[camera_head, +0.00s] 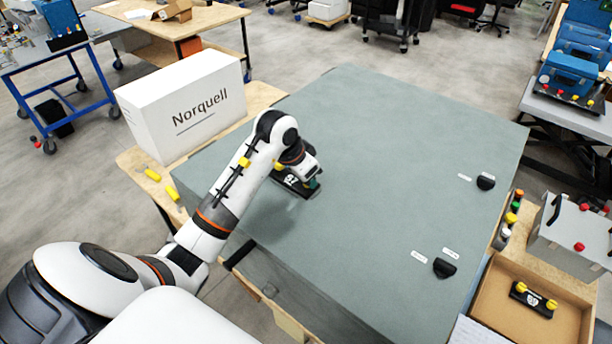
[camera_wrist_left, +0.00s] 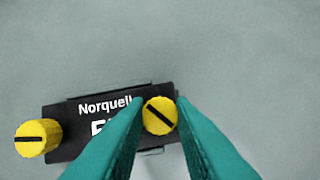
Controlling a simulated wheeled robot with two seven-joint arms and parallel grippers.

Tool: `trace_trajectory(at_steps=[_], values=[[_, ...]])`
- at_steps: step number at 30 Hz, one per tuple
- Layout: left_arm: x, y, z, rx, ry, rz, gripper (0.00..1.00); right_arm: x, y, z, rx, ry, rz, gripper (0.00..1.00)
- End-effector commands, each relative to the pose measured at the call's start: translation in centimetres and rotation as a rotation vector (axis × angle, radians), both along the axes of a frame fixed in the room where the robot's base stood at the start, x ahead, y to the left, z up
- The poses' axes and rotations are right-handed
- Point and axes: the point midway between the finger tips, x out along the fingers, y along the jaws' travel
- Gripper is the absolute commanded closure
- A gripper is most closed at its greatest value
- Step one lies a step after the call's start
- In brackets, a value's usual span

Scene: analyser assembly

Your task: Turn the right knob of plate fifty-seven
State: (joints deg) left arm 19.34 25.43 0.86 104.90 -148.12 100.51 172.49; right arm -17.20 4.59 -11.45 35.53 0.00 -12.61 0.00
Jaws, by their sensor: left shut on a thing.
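A black plate (camera_wrist_left: 82,140) marked "Norquell" lies flat on the grey-green surface. Its number is mostly hidden behind a finger. It has a yellow left knob (camera_wrist_left: 38,138) with a level slot and a yellow right knob (camera_wrist_left: 159,116) with a slot slanting down to the right. My left gripper (camera_wrist_left: 160,112) has its teal fingers shut on the right knob, one on each side. In the head view the plate (camera_head: 291,184) lies under my left wrist, with the gripper (camera_head: 315,185) at its right end. My right gripper is not in view.
The large grey-green top (camera_head: 380,140) is clear around the plate. Two black handles (camera_head: 485,181) (camera_head: 444,267) stand toward its right side. A white Norquell box (camera_head: 185,105) stands at left. A cardboard tray (camera_head: 490,300) at lower right holds another plate (camera_head: 533,300) with yellow knobs.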

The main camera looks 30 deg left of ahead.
Motion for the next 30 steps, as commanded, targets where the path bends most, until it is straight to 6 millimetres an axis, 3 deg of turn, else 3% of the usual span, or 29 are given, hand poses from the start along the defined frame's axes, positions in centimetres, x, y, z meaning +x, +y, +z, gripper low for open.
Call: trace_trajectory(at_steps=[12,28,29,30], values=[[-0.32,-0.25,-0.67,-0.008,0.019,0.169,1.0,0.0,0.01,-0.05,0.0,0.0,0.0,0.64],[-0.36,-0.15,-0.72,-0.006,0.022,0.193,1.0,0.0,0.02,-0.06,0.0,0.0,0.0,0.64],[-0.36,-0.15,-0.72,-0.006,0.022,0.193,0.76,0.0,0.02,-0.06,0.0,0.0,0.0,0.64],[-0.35,-0.15,-0.71,-0.006,0.022,0.193,0.7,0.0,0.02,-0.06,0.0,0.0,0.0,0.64]])
